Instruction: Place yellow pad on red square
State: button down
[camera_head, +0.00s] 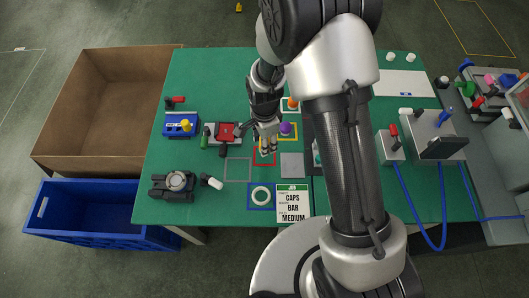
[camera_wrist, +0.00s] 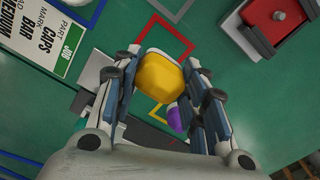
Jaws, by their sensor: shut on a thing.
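My gripper (camera_head: 267,146) hangs over the green table just above the red square. It is shut on the yellow pad (camera_wrist: 160,77), which shows between the two fingers in the wrist view. In the head view the pad is mostly hidden by the fingers. The red square (camera_head: 264,163) is an outline on the table, partly covered by my gripper in the head view. In the wrist view the red square (camera_wrist: 187,47) shows beyond the pad, its near part hidden. I cannot tell whether the pad touches the table.
A purple pad (camera_head: 285,128) and an orange pad (camera_head: 292,103) stand close behind and to the right. A red-topped fixture (camera_head: 226,132) and a blue fixture (camera_head: 178,126) are at left.

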jog(key=shift+f+b, duration=0.8)
jog(key=shift+f, duration=2.3)
jog(key=shift+f, duration=0.2)
jog(key=c, duration=1)
grip_release()
jog(key=shift+o, duration=0.2)
jog(key=shift+r, duration=0.15)
